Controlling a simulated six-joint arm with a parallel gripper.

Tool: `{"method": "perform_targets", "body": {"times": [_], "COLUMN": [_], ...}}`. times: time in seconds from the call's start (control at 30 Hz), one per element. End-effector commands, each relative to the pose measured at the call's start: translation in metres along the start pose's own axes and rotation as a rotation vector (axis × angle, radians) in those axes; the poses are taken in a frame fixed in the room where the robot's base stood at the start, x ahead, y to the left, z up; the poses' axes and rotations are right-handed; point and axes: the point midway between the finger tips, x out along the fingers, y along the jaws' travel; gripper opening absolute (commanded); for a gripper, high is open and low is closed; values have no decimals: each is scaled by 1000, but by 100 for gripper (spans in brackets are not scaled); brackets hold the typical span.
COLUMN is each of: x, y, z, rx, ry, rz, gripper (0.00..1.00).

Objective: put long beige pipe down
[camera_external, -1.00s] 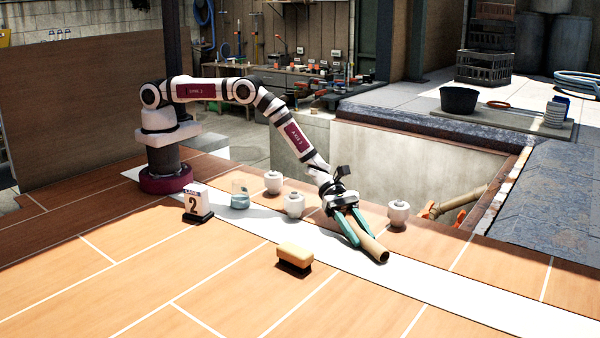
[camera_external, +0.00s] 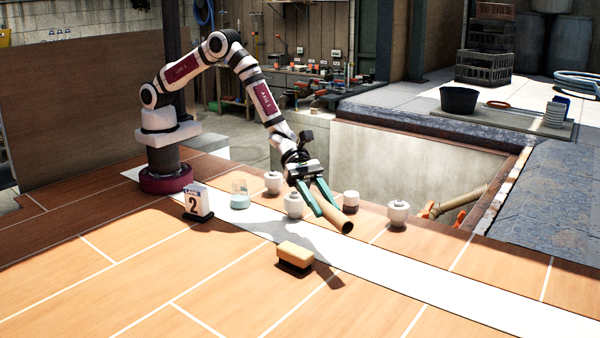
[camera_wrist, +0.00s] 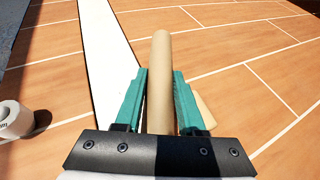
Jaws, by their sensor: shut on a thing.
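The long beige pipe (camera_external: 334,214) is between the two green fingers of my gripper (camera_external: 322,202), which is shut on it. In the external view the pipe is tilted, its open end pointing down toward the front right, and it appears held above the floor. In the wrist view the pipe (camera_wrist: 161,85) runs straight ahead between the fingers (camera_wrist: 160,100). Its near end is hidden behind the dark gripper plate.
A yellow-topped brush (camera_external: 295,254) lies in front. Open floor lies at front right. The pit edge is behind.

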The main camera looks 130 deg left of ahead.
Motion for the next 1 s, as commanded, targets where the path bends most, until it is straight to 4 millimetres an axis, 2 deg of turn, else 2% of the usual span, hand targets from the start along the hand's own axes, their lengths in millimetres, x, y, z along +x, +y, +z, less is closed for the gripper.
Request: {"method": "perform_targets", "body": {"times": [0.17,0.27,0.47,0.6,0.7,0.8,0.87,1.0], "x": [-9,-23,-74,-121,-146,-160,-160,-142], "y": [-28,-57,-143,-202,-229,-243,-240,-203], "z": [1,-10,-36,-49,-53,-56,-59,-78], "rx": [17,49,148,216,249,267,269,269], "ry": [1,2,0,-2,-3,-3,-2,-2], "rz": [-42,-124,-367,-533,-610,-649,-657,-656], "gripper": [0,0,0,0,0,0,0,0]}}
